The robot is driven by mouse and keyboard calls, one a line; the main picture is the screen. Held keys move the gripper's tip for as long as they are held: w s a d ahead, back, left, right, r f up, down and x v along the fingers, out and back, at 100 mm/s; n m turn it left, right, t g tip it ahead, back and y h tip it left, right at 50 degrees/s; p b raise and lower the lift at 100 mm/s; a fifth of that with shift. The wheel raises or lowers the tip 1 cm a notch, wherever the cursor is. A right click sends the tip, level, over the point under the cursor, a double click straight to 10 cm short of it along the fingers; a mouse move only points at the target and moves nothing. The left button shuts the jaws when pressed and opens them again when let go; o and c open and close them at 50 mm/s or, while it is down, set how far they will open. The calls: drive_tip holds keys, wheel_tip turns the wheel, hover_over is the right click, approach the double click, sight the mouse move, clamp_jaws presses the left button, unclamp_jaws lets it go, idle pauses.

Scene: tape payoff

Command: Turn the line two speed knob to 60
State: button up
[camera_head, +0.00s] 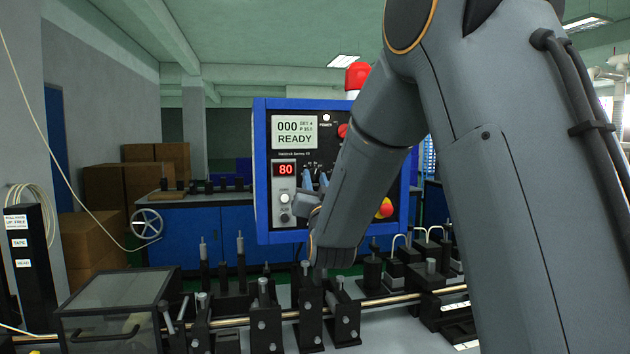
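A blue-framed control panel (262,190) stands in the middle of the camera_head view. Its grey screen (295,132) reads 000 and READY, and a red display (285,169) below it reads 80. My arm comes down from the upper right across the panel. My gripper (313,182) is at the panel face, right of the red display, small and partly hidden by my wrist. I cannot tell whether its fingers are open or touching anything. No line two speed knob can be made out; part of the panel is hidden behind my arm.
A white button (284,198) is on the panel's lower left, and a red-and-yellow stop button (385,208) on its lower right. A metal rail (238,321) with several black posts runs below the panel. A dark clear-lidded box (115,290) stands at the front left.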

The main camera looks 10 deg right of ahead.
clamp_jaws()
drive_tip(key=shift+n+b, duration=0.4)
drive_tip(key=n+y+b, duration=0.2)
drive_tip(key=n, duration=0.1)
drive_tip(key=shift+d+n+b, duration=0.25)
drive_tip(key=shift+n+b, duration=0.05)
drive_tip(key=shift+b, duration=0.1)
drive_tip(key=shift+d+r+n+y+b, duration=0.15)
drive_tip(key=shift+n+y+b, duration=1.15)
drive_tip(key=shift+n, duration=0.8)
drive_tip(key=shift+r, duration=0.1)
